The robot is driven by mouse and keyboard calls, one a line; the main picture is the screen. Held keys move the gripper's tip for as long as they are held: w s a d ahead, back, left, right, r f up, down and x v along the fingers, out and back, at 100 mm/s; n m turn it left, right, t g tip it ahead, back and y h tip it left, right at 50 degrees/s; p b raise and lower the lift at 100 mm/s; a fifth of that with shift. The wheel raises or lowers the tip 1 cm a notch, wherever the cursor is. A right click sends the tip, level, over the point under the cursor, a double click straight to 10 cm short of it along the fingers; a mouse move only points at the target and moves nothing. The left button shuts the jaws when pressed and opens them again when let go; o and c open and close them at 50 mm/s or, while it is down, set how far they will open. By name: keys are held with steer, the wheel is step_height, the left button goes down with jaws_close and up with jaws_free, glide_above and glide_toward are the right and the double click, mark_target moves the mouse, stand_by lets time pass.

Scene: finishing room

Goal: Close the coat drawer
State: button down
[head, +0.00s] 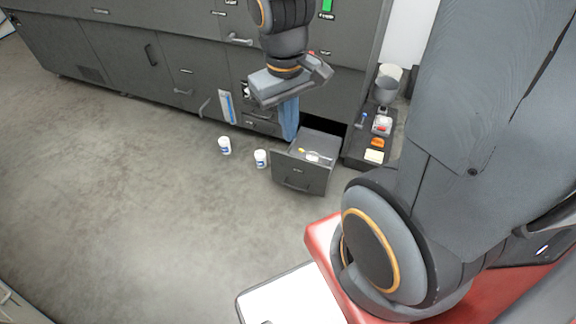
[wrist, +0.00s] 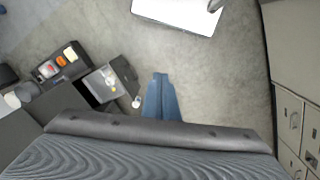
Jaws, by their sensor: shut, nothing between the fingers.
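The coat drawer, which I take to be the grey drawer (head: 298,177) low in the dark cabinet, is pulled out, with small items lying inside. In the wrist view the open drawer (wrist: 122,74) is left of my fingers. My gripper (head: 289,136) points down in front of the cabinet, with its blue fingers together and empty. In the head view it appears just above and left of the drawer; I cannot tell whether they touch. In the wrist view the fingers (wrist: 160,77) hang over the floor beside the drawer, apart from it in the picture.
Two white jars (head: 225,145) (head: 260,158) stand on the floor left of the drawer. The floor in front is clear.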

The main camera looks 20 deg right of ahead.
steer(key=w+d+f+n+t+h+b, duration=0.1)
steer(key=w+d+f+n+b, duration=0.2)
steer(key=w+f+n+b, duration=0.5)
steer(key=w+d+f+n+t+b, duration=0.1)
steer(key=w+d+f+n+b, duration=0.3)
steer(key=f, duration=2.1)
steer(key=w+d+f+n+t+h+b, duration=0.1)
steer(key=w+d+f+n+b, duration=0.3)
steer(key=w+f+n+b, duration=0.8)
steer(key=shift+w+f+n+h, duration=0.4)
steer(key=shift+w+f, duration=2.45)
steer(key=shift+w, duration=1.95)
